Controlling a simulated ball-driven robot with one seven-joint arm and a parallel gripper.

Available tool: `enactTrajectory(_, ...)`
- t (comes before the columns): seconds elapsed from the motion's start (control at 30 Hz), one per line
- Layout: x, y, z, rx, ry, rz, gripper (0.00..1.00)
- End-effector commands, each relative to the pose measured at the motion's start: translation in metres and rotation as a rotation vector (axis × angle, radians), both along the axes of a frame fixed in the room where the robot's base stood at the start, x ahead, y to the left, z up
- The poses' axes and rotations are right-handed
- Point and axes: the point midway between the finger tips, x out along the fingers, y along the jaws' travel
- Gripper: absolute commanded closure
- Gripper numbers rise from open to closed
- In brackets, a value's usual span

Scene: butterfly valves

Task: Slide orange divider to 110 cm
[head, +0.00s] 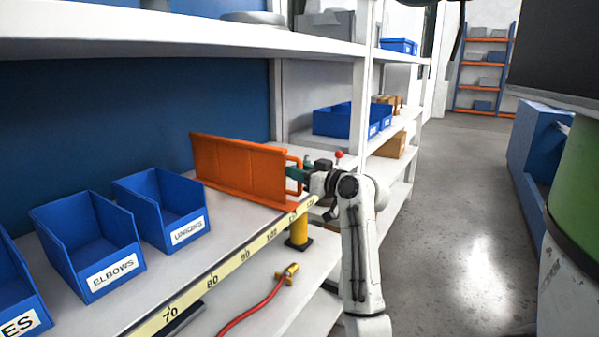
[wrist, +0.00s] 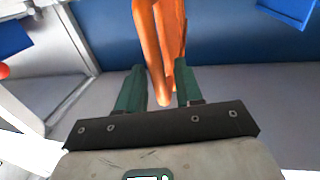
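The orange divider (head: 240,168) stands upright across the white shelf, to the right of the blue bins, with a loop handle (head: 294,174) at its front end. Its front foot meets the yellow scale strip (head: 228,266) beyond the 100 mark; the numbers there are too small to read surely. My gripper (head: 292,174) is at the handle, reaching in from the right. In the wrist view, its two green fingers (wrist: 160,88) stand apart on either side of the orange handle (wrist: 158,60). A gap shows on the handle's left; the right finger is close to or touching orange.
Blue bins marked ELBOWS (head: 90,245) and UNIONS (head: 165,208) stand left of the divider, with bare shelf between. An upper shelf (head: 180,35) hangs above. A shelf post (head: 362,90) rises behind my arm. A red hose (head: 255,307) lies on the shelf below.

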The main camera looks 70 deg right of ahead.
Motion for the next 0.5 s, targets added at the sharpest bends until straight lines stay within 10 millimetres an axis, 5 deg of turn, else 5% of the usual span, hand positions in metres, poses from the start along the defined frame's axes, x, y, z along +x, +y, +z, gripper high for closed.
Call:
enactTrajectory(0.23,-0.015,0.006,-0.002,-0.001,-0.002,-0.002,0.65)
enactTrajectory(0.5,-0.063,0.028,-0.002,-0.002,-0.001,-0.004,0.65)
